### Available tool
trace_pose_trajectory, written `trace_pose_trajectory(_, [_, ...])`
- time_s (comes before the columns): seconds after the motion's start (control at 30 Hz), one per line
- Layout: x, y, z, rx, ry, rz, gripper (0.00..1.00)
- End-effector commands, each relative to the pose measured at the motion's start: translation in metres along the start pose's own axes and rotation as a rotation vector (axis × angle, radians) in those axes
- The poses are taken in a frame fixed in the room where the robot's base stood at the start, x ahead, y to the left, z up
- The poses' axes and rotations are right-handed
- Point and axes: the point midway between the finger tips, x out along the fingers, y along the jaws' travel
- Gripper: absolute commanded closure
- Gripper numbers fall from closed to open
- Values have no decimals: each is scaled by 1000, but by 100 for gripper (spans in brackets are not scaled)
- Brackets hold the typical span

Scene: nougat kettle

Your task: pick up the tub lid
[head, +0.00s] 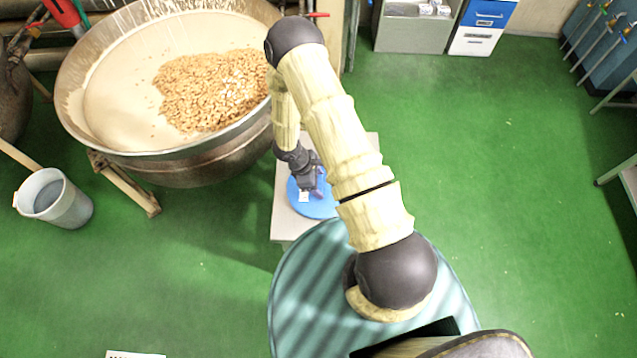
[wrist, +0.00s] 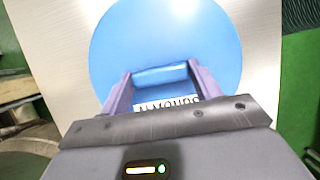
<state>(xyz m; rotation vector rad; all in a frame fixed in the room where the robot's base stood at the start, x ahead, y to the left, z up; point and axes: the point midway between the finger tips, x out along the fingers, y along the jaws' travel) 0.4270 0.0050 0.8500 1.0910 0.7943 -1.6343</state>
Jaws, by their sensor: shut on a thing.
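The tub lid is a round blue disc (head: 322,209) lying on a small pale table (head: 283,226), in the middle of the head view. In the wrist view the lid (wrist: 165,32) fills the upper middle, with a raised light-blue grip between my fingers and a white lettered label partly hidden by the gripper. My gripper (head: 317,189) is over the lid. In the wrist view its two purple fingers (wrist: 162,88) stand on either side of the raised grip, shut on it. The lid looks flat against the table; I cannot tell whether any gap is under it.
A large metal kettle (head: 190,165) with cream mass and nuts stands left of the table, close to my arm. A white bucket (head: 66,205) stands at far left. Grey and blue-white cabinets (head: 480,40) are at the back.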

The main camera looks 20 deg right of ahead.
Motion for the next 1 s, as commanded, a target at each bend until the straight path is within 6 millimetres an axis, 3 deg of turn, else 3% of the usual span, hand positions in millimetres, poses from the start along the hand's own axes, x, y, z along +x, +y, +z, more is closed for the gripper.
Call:
trace_pose_trajectory(0.17, [-14,1,5,2,1,3,60])
trace_pose_trajectory(0.63, [-79,1,33,3,1,3,60])
trace_pose_trajectory(1.0, [-90,0,37,0,0,-1,60])
